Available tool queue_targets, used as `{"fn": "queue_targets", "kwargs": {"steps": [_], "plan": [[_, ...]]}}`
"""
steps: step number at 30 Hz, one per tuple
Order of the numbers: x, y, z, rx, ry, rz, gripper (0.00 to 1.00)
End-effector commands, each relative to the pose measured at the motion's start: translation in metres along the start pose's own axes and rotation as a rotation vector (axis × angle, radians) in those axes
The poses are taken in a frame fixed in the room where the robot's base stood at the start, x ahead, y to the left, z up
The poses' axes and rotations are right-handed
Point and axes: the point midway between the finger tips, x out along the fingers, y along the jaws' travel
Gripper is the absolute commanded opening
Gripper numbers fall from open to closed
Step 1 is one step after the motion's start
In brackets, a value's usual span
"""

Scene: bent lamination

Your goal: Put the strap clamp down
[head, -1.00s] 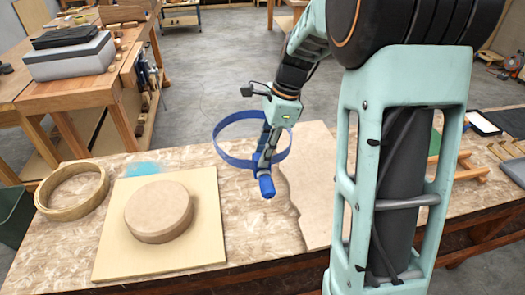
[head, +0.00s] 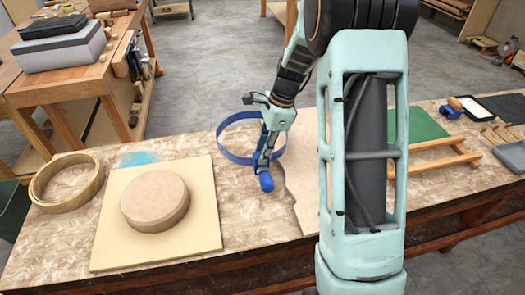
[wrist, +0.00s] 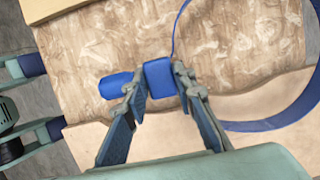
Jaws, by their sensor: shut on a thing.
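The strap clamp (head: 266,182) is blue, with a wide strap loop and a short blue handle. My gripper (head: 264,162) is shut on its body, over the middle of the workbench (head: 235,215). In the wrist view, the clamp's blue block is between the fingers of my gripper (wrist: 159,79). The clamp's handle (wrist: 116,85) sticks out to the left and the strap (wrist: 285,115) curves off to the right. The loop stands open and empty. I cannot tell whether the clamp touches the bench top.
A round wooden disc (head: 155,200) lies on a square pale board (head: 115,255) to the left. A wooden ring (head: 42,188) and a blue patch (head: 138,158) lie beside it. A thin brown sheet (head: 300,195) is right of the clamp. A green mat (head: 425,124) is farther right.

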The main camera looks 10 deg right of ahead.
Motion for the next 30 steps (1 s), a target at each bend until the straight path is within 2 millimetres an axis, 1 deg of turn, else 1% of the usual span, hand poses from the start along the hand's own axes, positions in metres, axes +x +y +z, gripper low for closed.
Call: {"fn": "queue_targets", "kwargs": {"steps": [10,11,15,24,26,29,30], "plan": [[0.009,0.000,-0.002,-0.001,0.000,-0.001,0.03],[0.009,0.000,-0.002,-0.001,0.000,0.000,0.26],[0.009,0.000,-0.002,0.000,0.000,0.000,0.42],[0.007,0.000,-0.002,0.000,0.000,0.000,0.42],[0.002,0.000,-0.001,-0.001,0.000,-0.001,0.42],[-0.010,-0.001,0.000,-0.001,0.001,-0.004,0.42],[-0.017,-0.001,0.000,-0.001,0.002,-0.004,0.42]]}}
